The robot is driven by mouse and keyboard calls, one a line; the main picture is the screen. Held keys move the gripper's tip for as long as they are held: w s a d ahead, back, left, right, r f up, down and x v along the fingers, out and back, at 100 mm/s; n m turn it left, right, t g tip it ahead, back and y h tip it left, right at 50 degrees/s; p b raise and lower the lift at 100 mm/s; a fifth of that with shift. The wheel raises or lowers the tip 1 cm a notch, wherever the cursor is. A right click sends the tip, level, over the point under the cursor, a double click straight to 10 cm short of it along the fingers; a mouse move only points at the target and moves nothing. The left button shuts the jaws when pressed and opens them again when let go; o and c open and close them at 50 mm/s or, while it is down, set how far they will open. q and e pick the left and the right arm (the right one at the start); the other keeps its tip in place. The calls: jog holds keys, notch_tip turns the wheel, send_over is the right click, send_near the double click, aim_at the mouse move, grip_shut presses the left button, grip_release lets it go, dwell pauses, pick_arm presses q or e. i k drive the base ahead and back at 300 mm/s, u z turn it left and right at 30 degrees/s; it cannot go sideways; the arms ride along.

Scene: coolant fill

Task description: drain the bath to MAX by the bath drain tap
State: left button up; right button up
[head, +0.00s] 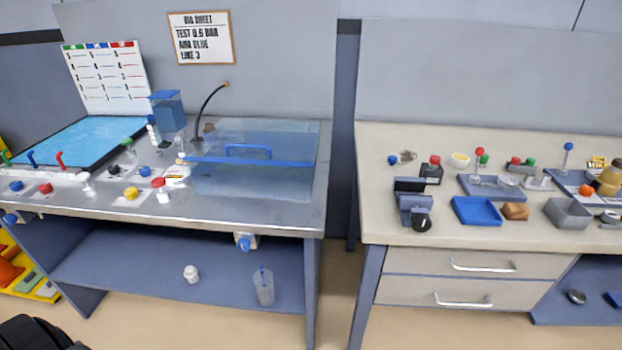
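The bath (255,184) is a clear tank at the right end of the left bench, with bluish liquid in it. A blue bar with a handle (248,152) lies across it. I cannot make out a MAX mark or the exact liquid level. A tap with a blue knob (243,244) on a white body sits under the bench's front edge below the bath; it looks like the bath drain tap. Whether it is open or shut is unclear. A clear jug (263,288) stands on the lower shelf, below and slightly right of this tap. Neither gripper is in view.
A blue pool (85,140), several coloured valves and a blue container (167,110) are on the left bench. A white bottle (191,274) stands on the lower shelf (130,268). The right bench (385,220) is crowded with small parts; a gap separates the benches.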

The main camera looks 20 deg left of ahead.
aim_at(244, 244)
jog(key=u, duration=0.25)
jog(key=k, duration=0.3)
jog(key=u, duration=0.9)
